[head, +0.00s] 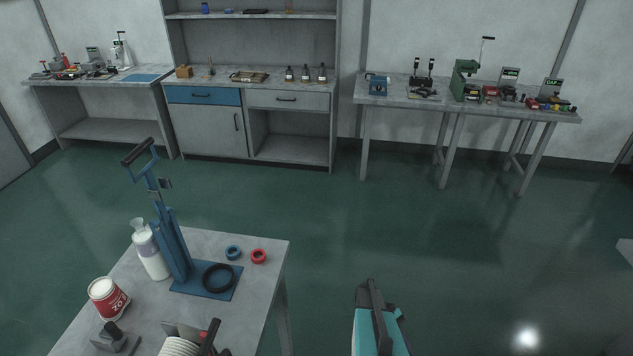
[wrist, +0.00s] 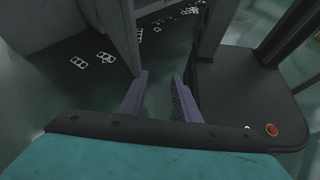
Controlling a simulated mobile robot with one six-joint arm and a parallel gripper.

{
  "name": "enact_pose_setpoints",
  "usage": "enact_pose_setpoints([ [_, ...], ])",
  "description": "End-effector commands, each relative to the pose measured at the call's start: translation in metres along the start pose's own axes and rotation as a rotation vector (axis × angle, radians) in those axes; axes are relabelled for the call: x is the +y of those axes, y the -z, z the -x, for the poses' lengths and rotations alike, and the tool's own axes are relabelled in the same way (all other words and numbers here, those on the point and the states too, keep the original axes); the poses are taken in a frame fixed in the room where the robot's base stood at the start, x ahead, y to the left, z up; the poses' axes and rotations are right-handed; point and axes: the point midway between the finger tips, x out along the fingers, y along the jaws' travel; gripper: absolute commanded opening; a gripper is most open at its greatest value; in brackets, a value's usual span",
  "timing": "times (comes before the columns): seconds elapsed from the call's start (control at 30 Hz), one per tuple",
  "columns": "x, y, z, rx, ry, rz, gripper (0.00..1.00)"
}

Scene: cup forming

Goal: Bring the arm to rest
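My gripper (wrist: 160,97) shows in the wrist view with its two grey-purple fingers apart and nothing between them. It points down past my own dark base toward the floor. In the head view only part of my teal and black arm shows, at the bottom right of centre, beside the near table. The fingertips do not show clearly there. No object is held.
The near grey table (head: 262,300) at lower left bears a blue press (head: 172,240), a white bottle (head: 150,250), a red-and-white can (head: 108,298), and blue (head: 233,253) and red (head: 259,256) rings. Benches (head: 400,95) line the far wall. Green floor (head: 420,225) between is clear.

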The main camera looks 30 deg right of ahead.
Motion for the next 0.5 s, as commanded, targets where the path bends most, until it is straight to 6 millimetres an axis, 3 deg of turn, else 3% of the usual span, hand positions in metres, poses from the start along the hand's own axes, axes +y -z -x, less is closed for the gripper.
enact_pose_setpoints([
  [0.03, -0.016, 0.005, 0.004, 0.022, -0.010, 0.004, 0.29],
  [0.5, -0.143, 0.042, 0.038, 0.233, -0.038, 0.024, 0.29],
])
